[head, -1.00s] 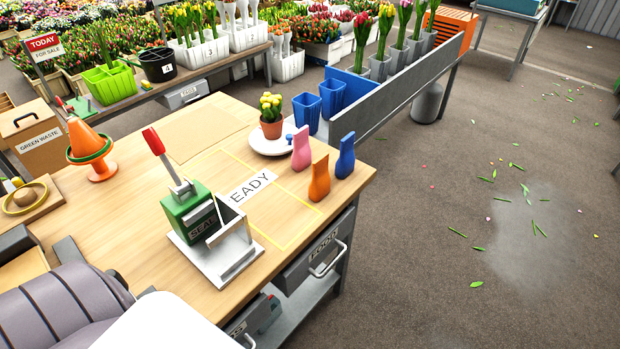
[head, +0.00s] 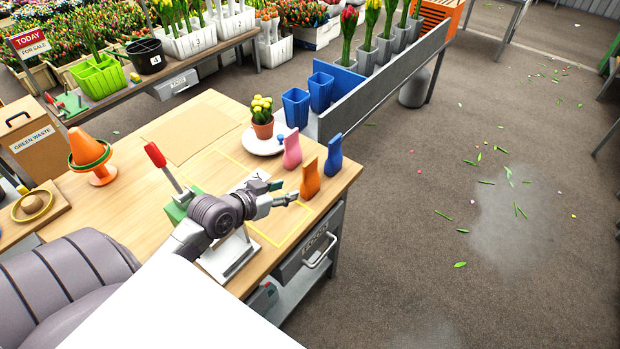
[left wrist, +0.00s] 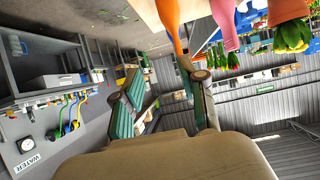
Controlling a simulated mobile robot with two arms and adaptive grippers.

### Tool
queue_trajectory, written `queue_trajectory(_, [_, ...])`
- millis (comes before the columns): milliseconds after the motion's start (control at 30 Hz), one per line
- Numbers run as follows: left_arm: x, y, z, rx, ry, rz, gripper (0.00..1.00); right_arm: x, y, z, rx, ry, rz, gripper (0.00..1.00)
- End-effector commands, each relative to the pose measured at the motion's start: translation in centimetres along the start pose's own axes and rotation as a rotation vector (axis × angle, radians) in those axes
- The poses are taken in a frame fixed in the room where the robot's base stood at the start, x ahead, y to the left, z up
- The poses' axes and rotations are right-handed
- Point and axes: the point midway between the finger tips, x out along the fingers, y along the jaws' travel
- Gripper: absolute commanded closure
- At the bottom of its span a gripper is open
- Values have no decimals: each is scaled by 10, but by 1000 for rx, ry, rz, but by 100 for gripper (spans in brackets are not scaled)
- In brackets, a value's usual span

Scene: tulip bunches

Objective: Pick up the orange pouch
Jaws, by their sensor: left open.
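The orange pouch (head: 310,181) stands upright near the right edge of the wooden table, between the pink pouch (head: 292,150) and the blue pouch (head: 334,155). My left gripper (head: 286,190) is open and empty, just left of the orange pouch. In the left wrist view the gripper's two fingers (left wrist: 161,76) are spread apart. The orange pouch (left wrist: 169,18) shows at the top of that view, beyond the right finger and not between the fingers. The pink pouch (left wrist: 226,28) is to its right. My right gripper is not in view.
The sealer's red lever (head: 156,155) rises behind my left arm, which hides much of the sealer. A potted yellow plant (head: 262,117) stands on a white plate (head: 251,143) behind the pouches. An orange cone (head: 88,150) stands at the left. Floor right of the table is open.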

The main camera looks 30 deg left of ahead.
Motion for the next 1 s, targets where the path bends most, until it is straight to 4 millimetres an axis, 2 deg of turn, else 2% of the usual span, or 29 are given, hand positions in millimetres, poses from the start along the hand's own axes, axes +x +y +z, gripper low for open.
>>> queue_trajectory(67, [4,-20,-10,-13,49,-24,58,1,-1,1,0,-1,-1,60])
queue_trajectory(167, [11,-31,-20,-23,84,-37,58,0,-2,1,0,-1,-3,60])
queue_trajectory(500, [73,-33,-26,-25,86,-38,58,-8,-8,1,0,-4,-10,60])
queue_trajectory(767, [93,-33,-27,-23,84,-37,58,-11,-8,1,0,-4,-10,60])
queue_trajectory(1000, [126,-32,-30,-24,84,-37,58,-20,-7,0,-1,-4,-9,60])
